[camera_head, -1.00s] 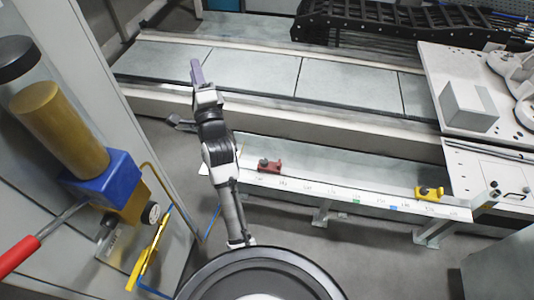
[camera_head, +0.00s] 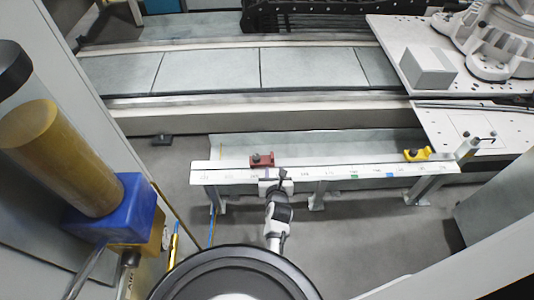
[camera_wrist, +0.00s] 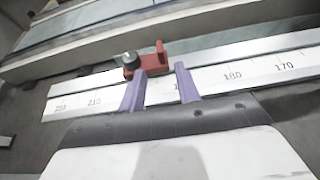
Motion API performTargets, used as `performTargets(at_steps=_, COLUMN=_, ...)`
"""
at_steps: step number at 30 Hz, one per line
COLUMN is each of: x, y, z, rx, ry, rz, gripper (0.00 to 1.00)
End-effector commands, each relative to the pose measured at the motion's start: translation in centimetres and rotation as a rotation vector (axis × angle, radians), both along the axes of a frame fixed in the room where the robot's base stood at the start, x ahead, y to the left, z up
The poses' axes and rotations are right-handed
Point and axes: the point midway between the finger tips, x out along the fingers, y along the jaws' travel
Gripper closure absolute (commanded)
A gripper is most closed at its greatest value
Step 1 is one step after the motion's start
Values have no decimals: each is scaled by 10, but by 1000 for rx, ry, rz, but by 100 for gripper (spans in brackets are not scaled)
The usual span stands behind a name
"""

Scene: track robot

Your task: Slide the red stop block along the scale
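The red stop block (camera_head: 262,160), with a dark knob on top, sits on the white scale rail (camera_head: 232,174) near its left end. In the wrist view the red block (camera_wrist: 153,62) stands just beyond the fingertips, roughly ahead of the gap and nearer the left finger. My gripper (camera_wrist: 160,74) is open, with two purple fingers apart over the scale's printed strip and nothing held between them. Numbers such as 210, 180 and 170 show on the scale (camera_wrist: 255,71). In the head view my gripper (camera_head: 279,181) is at the rail's front edge, its fingers mostly hidden.
A yellow stop block (camera_head: 417,155) sits near the rail's right end. Behind runs a wide track with grey panels (camera_head: 210,70). A white robot and a grey box (camera_head: 428,68) stand at upper right. A blue and yellow device (camera_head: 118,205) stands at left.

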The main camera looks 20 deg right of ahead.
Motion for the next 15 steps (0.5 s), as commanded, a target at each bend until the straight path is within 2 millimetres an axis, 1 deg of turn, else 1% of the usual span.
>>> performTargets(at_steps=5, x=23, y=-5, z=-8, rx=0, ry=-4, rz=2, gripper=67)
performTargets(at_steps=15, x=82, y=-22, z=-35, rx=-1, ry=-5, rz=1, gripper=67)
